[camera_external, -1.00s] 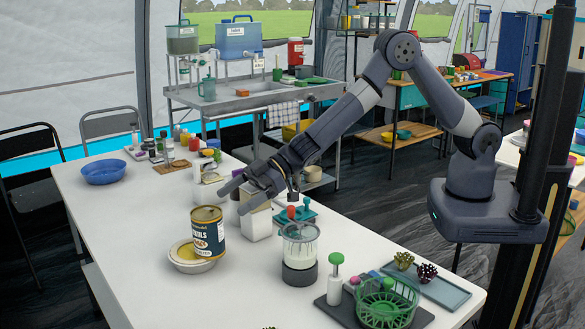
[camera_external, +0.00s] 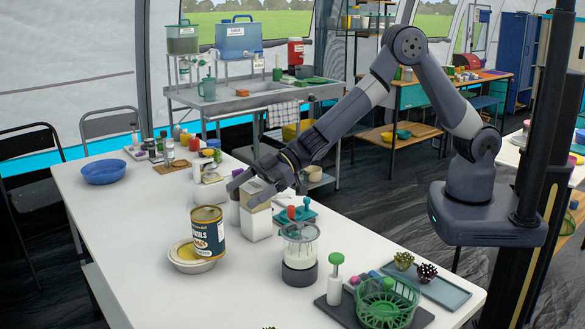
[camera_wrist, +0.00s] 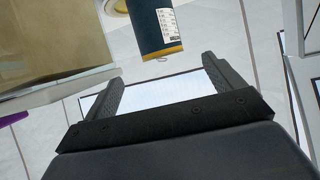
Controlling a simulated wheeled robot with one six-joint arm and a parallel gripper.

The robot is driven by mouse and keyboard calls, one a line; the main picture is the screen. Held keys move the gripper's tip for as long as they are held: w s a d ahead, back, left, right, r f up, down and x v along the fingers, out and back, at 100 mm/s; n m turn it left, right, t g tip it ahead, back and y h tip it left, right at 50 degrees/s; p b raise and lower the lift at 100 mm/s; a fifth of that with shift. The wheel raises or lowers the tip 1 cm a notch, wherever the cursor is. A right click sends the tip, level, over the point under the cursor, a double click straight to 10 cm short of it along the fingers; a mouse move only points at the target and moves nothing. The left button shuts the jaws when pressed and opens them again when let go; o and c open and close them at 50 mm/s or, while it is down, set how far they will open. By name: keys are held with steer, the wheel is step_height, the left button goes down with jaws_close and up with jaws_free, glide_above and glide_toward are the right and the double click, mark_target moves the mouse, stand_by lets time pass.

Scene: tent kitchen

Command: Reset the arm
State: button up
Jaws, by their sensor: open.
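My gripper (camera_external: 242,192) is open and empty above the white table, at the end of my raised arm. It is over the cream box-shaped container and behind and right of the can in the external view. In the wrist view my two fingers (camera_wrist: 160,85) are spread with nothing between them. The cream container (camera_external: 256,222) stands below my gripper.
A blender-like jar (camera_external: 299,250), a green basket (camera_external: 387,305) and a green-topped dispenser (camera_external: 335,280) stand toward the front right. A blue bowl (camera_external: 104,171) and several small bottles stand at the far end. The table's left-middle is clear.

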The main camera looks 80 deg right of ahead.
steer(key=p, duration=0.5)
glide_toward(193, 230)
steer(key=x, duration=0.5)
steer(key=shift+w+r, duration=0.1)
steer(key=shift+w, duration=0.05)
steer(key=shift+w+a+f, duration=0.2)
steer(key=shift+f, duration=0.05)
steer(key=shift+f+b, duration=0.2)
steer(key=shift+b, duration=0.2)
steer(key=shift+r, duration=0.15)
